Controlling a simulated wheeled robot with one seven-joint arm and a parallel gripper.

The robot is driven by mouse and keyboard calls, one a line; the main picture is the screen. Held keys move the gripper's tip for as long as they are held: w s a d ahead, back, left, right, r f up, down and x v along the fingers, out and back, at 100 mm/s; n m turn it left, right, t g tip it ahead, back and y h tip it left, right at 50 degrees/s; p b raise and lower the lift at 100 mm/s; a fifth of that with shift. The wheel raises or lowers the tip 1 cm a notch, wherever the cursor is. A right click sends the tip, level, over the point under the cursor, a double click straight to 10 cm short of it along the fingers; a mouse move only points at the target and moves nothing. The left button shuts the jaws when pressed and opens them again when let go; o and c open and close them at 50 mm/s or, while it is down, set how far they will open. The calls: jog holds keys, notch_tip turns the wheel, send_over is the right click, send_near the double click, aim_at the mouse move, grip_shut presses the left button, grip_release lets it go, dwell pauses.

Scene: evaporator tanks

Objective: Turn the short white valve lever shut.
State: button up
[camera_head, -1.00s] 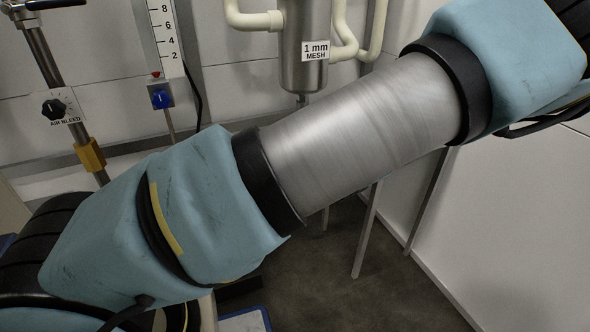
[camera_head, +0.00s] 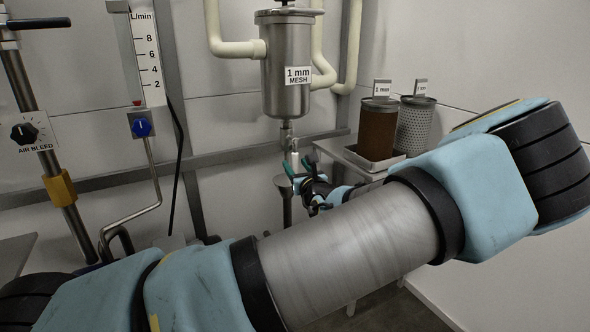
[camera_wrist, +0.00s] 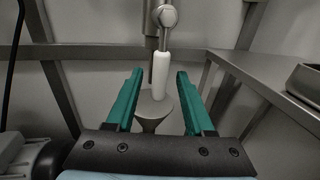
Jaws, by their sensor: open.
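The short white valve lever (camera_wrist: 160,66) hangs almost straight down from a round metal valve hub (camera_wrist: 168,17) in the wrist view. My gripper (camera_wrist: 160,77) is open, with one teal finger on each side of the lever and visible gaps on both sides. Whether the fingertips reach the lever's depth is hard to tell. In the head view my gripper (camera_head: 298,166) is just below the steel strainer vessel (camera_head: 286,70) marked "1 mm MESH", at its bottom outlet. The lever is small there and partly hidden by the gripper.
A grey metal funnel (camera_wrist: 154,112) stands below the lever. A steel shelf (camera_wrist: 280,90) lies to the right; in the head view it carries a tray (camera_head: 366,160) with a brown mesh basket (camera_head: 378,128) and a grey one (camera_head: 415,125) near it. A flowmeter (camera_head: 146,60) stands left.

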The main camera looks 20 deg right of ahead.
jog(key=shift+w, duration=0.7)
grip_shut()
dwell(1.0)
